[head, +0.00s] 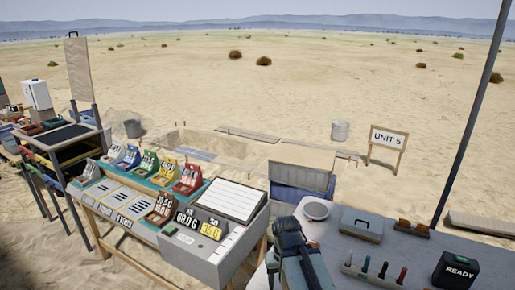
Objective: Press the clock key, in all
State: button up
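I cannot make out which thing is the clock key; no key with a clock mark is legible. A grey console (196,262) stands at the right end of the sorting bench. A black box (455,270) reading READY sits on the grey table at the right. My gripper (287,226) is the dark end of my arm at the lower middle, right of the console and apart from it. Its fingers are too small to read.
The sorting bench holds several coloured bins, including a red one (188,179) and a yellow one (164,171). On the grey table (345,245) are a white bowl (316,209), a grey case (362,224) and several upright tools. A pole rises at the right.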

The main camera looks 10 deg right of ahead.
aim_at(462, 259)
jog(key=z, duration=1.3)
